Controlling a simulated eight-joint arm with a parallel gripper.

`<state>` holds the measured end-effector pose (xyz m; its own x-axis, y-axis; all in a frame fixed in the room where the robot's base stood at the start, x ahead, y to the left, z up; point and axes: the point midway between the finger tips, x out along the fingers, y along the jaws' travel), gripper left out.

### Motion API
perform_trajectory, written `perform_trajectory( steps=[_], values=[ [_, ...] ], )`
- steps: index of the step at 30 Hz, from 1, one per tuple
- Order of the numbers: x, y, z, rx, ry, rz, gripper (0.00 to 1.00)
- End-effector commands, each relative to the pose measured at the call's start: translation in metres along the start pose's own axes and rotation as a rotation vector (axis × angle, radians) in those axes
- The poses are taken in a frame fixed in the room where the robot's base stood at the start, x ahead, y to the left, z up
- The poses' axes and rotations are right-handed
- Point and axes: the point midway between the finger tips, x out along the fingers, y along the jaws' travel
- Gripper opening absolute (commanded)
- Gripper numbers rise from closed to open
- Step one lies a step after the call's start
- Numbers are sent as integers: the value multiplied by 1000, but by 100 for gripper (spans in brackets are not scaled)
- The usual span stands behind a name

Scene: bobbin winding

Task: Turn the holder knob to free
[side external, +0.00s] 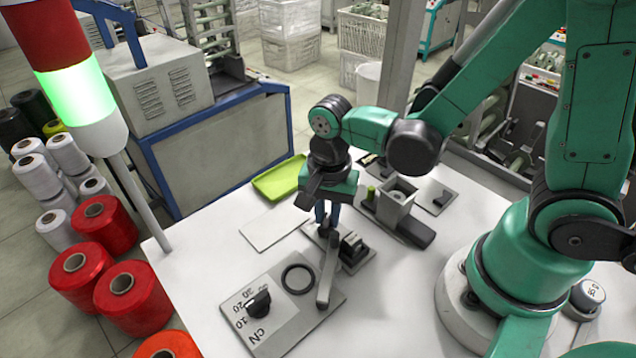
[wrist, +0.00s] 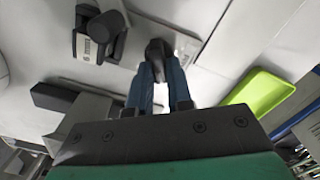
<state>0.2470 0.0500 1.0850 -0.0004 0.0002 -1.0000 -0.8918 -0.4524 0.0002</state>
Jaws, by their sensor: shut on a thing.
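The holder knob is a small dark knob that shows in the wrist view (wrist: 158,47) between my fingertips, above a light grey plate. My gripper (side external: 326,222) points down at that plate, with its blue fingers closed around the knob; it also shows in the wrist view (wrist: 157,70). In the side view the knob is mostly hidden by the fingers, and I cannot read its setting.
A green tray (side external: 279,178) and a white sheet (side external: 272,228) lie left. A grey box fixture (side external: 396,200) stands behind right.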

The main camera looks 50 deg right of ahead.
Motion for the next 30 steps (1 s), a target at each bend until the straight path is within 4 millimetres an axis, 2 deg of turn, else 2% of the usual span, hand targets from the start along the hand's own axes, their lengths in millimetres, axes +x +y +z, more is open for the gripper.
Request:
perform_trajectory(
  steps=[19,20,22,23,30],
  values=[
    [0,0,0,51,1,0,0],
    [0,0,0,51,1,0,24],
    [0,0,0,50,1,0,44],
    [0,0,0,50,1,0,47],
    [0,0,0,49,0,0,47]
  ],
)
